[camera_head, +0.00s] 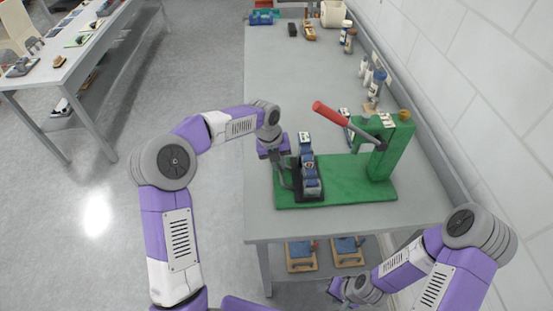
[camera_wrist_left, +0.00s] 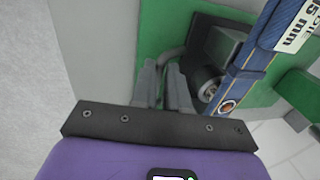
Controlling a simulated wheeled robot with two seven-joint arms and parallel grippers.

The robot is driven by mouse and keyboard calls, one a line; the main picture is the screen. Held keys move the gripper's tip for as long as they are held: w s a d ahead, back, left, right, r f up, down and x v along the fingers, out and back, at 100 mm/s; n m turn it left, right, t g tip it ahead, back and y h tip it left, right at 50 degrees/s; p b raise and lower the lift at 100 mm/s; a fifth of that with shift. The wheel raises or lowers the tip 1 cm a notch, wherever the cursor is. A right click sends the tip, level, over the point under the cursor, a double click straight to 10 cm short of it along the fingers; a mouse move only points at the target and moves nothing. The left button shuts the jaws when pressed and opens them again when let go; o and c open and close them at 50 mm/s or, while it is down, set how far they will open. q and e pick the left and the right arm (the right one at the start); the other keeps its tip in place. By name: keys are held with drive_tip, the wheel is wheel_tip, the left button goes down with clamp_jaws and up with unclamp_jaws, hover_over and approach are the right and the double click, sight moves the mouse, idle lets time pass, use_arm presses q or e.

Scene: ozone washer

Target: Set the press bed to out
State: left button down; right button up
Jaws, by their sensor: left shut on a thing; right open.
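The green press stands on a green base plate (camera_head: 345,195) on the workbench. Its upright (camera_head: 388,150) is at the right, and its red lever (camera_head: 330,113) points up and left. The dark press bed (camera_head: 310,193) lies at the left part of the plate, carrying a blue block-like piece (camera_head: 308,165) with a white label. My left gripper (camera_head: 284,178) is at the bed's left side. In the left wrist view its fingers (camera_wrist_left: 165,88) are closed on a grey bent handle (camera_wrist_left: 172,55) of the bed. My right gripper (camera_head: 338,290) is open and low, beside the bench's front.
The bench (camera_head: 285,75) holds bottles (camera_head: 376,84) along the wall at the right and small items at the far end. Wooden-based items (camera_head: 301,257) sit on the shelf below. The bench middle is clear. Another table (camera_head: 75,60) stands at the far left.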

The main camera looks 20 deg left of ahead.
use_arm(q)
drive_tip(key=shift+s+a+f, duration=0.1)
drive_tip(key=shift+a+f, duration=0.05)
drive_tip(key=shift+a, duration=0.1)
drive_tip(key=c, duration=1.2)
unclamp_jaws()
drive_tip(key=shift+a, duration=0.1)
drive_tip(key=shift+o, duration=0.2)
drive_tip(key=shift+r, duration=0.35)
drive_tip(key=p+v, duration=0.1)
drive_tip(key=v, duration=0.5)
drive_tip(key=shift+r, duration=0.4)
drive_tip(key=shift+a, duration=0.1)
